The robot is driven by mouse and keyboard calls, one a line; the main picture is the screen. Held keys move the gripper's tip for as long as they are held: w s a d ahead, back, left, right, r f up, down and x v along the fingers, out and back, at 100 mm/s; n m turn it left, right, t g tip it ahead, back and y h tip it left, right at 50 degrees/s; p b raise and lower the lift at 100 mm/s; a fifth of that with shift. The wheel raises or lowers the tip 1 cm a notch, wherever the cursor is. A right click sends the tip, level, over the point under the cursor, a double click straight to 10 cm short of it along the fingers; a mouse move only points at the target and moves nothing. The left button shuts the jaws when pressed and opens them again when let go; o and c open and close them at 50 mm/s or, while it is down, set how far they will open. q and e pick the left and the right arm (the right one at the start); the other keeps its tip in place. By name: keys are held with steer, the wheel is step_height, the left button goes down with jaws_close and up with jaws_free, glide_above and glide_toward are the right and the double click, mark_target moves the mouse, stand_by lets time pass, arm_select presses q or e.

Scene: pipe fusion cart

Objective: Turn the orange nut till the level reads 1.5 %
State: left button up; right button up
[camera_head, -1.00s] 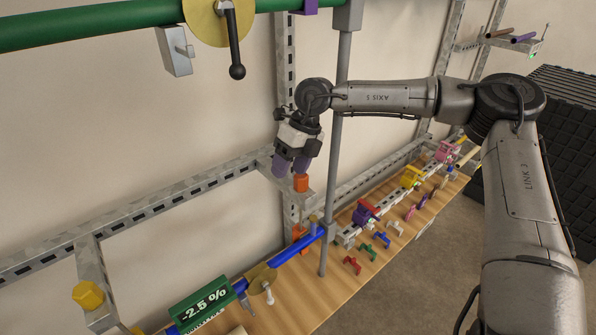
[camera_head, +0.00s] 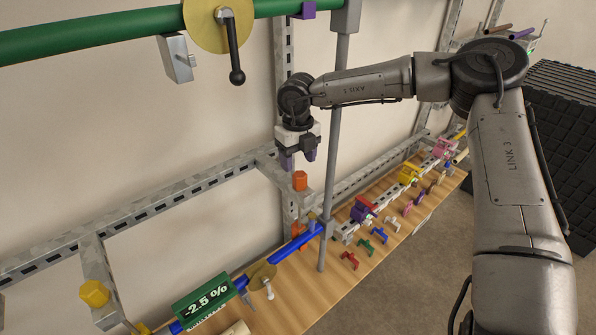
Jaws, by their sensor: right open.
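The upper orange nut (camera_head: 300,181) sits on the end of a grey bracket arm, and a second orange piece (camera_head: 297,229) shows lower on the same upright. My right gripper (camera_head: 299,158) points down, open and empty, just above and slightly behind the upper orange nut. Its purple fingertips are apart from the nut, as far as I can tell. The green level display (camera_head: 203,301) at the bottom reads -2.5 %. My left gripper is not in view.
A blue pipe (camera_head: 290,247) runs beside the wooden bench (camera_head: 365,254), which holds several coloured clamps and small handles. A grey vertical post (camera_head: 335,150) stands close right of my gripper. A yellow nut (camera_head: 94,293) is at lower left. A green pipe (camera_head: 90,29) crosses above.

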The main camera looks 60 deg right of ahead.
mark_target(298, 172)
steer(key=shift+f+p, duration=0.3)
steer(key=shift+f, duration=2.2)
steer(key=shift+c, duration=0.2)
steer(key=c, duration=0.9)
